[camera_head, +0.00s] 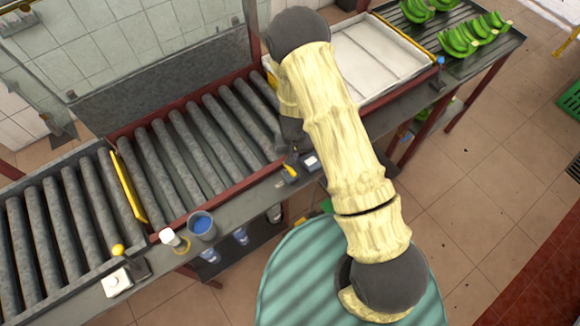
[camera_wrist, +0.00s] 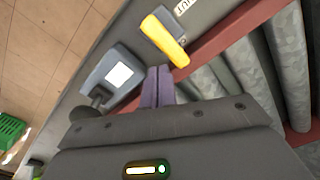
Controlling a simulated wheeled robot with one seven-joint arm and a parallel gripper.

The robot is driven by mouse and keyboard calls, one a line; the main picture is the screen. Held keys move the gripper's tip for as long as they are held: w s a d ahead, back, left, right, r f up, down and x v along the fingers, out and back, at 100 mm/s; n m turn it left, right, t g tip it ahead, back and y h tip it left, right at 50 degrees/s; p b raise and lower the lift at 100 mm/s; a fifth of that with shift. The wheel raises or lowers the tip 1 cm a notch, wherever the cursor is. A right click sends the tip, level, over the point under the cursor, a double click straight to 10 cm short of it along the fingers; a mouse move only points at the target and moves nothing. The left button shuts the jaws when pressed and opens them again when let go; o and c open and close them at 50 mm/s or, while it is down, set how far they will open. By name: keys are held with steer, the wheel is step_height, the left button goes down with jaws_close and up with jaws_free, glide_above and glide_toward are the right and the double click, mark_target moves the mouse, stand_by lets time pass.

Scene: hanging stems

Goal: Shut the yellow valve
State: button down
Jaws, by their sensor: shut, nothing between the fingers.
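The yellow valve handle (camera_wrist: 165,40) shows near the top of the wrist view, slanting from upper left to lower right. In the head view the small yellow handle (camera_head: 290,171) sits on the front ledge of the roller table, just below my gripper (camera_head: 292,152). In the wrist view my gripper (camera_wrist: 158,73) has its fingers together and empty. Their tips are close to the handle's lower end; I cannot tell whether they touch it. A label with letters ending in "UT" (camera_wrist: 185,9) lies beside the handle, and another marking is partly hidden by it.
A grey box with a white face (camera_wrist: 118,74) stands left of my fingers. Rollers (camera_head: 205,145) lie behind a red rail. A blue-filled cup (camera_head: 202,225) and a yellow-knobbed switch (camera_head: 117,252) are farther left. A white tray (camera_head: 375,60) and green bananas (camera_head: 458,40) are right.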

steer(key=shift+f+b, duration=0.6)
steer(key=shift+f, duration=0.3)
